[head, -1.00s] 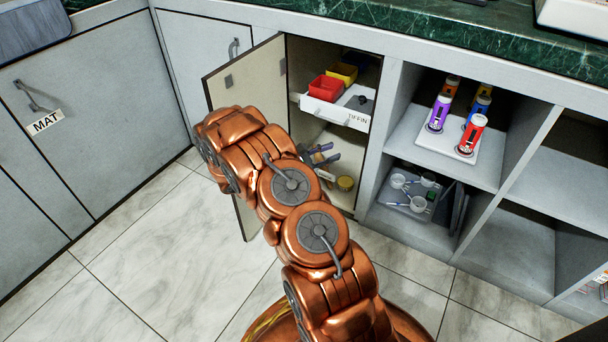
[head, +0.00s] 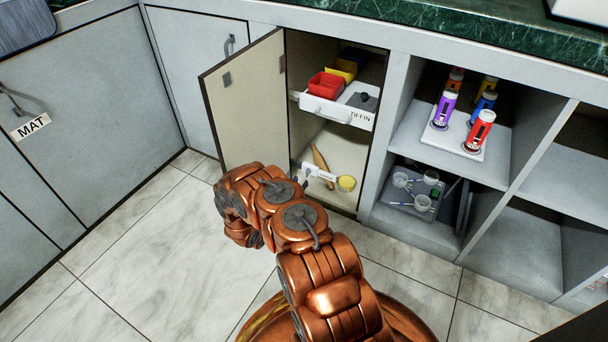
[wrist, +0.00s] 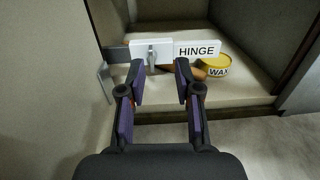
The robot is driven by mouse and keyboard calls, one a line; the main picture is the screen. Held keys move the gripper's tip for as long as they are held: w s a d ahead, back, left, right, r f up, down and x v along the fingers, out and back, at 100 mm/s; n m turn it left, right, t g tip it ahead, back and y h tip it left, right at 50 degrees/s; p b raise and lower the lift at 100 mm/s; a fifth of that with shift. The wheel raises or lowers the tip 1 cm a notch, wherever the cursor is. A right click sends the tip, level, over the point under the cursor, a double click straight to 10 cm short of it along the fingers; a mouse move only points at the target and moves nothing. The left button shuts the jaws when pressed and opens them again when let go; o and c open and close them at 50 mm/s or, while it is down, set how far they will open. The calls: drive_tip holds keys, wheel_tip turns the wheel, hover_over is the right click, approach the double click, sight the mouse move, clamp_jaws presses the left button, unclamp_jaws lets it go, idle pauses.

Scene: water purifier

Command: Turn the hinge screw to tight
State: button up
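The white hinge plate (wrist: 178,51) labelled HINGE shows in the wrist view, on a dark bar at the lower cupboard opening. The hinge screw (wrist: 152,56) has a grey upright grip on the left part of the plate. In the head view the hinge plate (head: 320,172) is small, just right of my arm. My gripper (wrist: 160,72) is open and empty, with its two dark fingers pointing at the plate. The screw lies between the fingertips in the picture, nearer the left one. I see no clear contact. The arm mostly hides the gripper in the head view.
A yellow wax tin (wrist: 215,67) and a brown wooden item (head: 320,158) are behind the plate on the cupboard floor. The open cupboard door (head: 248,100) stands to the left. The floor is clear.

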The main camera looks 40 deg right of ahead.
sight(307, 173)
drive_tip(key=shift+w+d+f+b, duration=0.35)
drive_tip(key=shift+w+d+b, duration=0.25)
drive_tip(key=shift+d, duration=0.55)
drive_tip(key=shift+w+d+f+b, duration=0.35)
drive_tip(key=shift+w+d+b, duration=0.25)
drive_tip(key=shift+d, duration=0.55)
drive_tip(key=shift+w+d+f+b, duration=0.4)
drive_tip(key=shift+d+b, duration=0.25)
drive_tip(key=shift+d, duration=0.5)
drive_tip(key=shift+c, duration=0.3)
clamp_jaws()
